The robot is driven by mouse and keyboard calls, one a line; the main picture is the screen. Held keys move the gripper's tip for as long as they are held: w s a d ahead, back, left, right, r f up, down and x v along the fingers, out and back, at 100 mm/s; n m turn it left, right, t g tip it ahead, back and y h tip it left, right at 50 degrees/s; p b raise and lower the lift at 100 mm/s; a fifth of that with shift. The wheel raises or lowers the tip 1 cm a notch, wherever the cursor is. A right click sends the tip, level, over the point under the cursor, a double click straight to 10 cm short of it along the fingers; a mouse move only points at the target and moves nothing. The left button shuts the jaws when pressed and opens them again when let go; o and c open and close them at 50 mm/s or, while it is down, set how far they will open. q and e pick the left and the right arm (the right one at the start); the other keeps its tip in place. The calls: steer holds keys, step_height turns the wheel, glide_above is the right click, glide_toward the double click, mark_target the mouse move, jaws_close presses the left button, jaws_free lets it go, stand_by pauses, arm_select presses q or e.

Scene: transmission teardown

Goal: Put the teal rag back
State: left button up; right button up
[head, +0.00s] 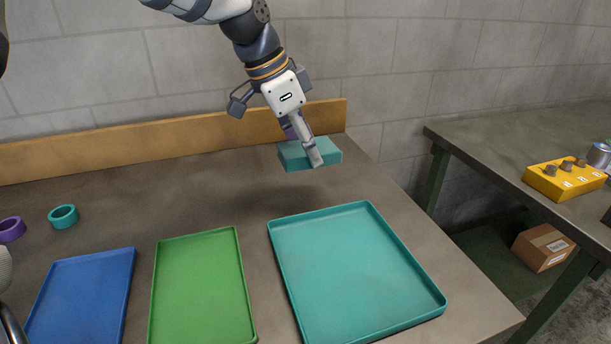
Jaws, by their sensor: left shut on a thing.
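The teal rag (329,152) looks like a flat, folded teal block. It is at the back right of the workbench in the head view, in front of the wooden backboard. My left gripper (309,150) comes down from above and is shut on it, with one finger across its front face. The rag appears to be off the bench top, with a soft shadow on the bench below and to its left. The far finger is mostly hidden. My right gripper is not in view.
A large teal tray (437,301), a green tray (154,285) and a blue tray (132,270) lie empty at the front. A teal ring (63,223) and a purple ring (12,236) sit at left. A second bench (500,148) at right holds a yellow block (556,185). The middle back is clear.

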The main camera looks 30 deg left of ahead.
arm_select(q)
steer(key=b, duration=0.1)
glide_above(305, 185)
steer(key=s, duration=0.2)
steer(key=f, duration=0.6)
steer(key=shift+w+a+f, duration=0.15)
steer(key=shift+w+f, duration=0.05)
steer(key=shift+f, duration=0.05)
steer(key=f, duration=0.3)
steer(key=shift+w+a+f, duration=0.25)
steer(key=shift+a+f, duration=0.05)
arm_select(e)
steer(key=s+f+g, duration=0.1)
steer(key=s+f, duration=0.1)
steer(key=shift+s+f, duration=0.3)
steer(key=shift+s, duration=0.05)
arm_select(q)
steer(key=shift+f, duration=0.1)
steer(key=o, duration=1)
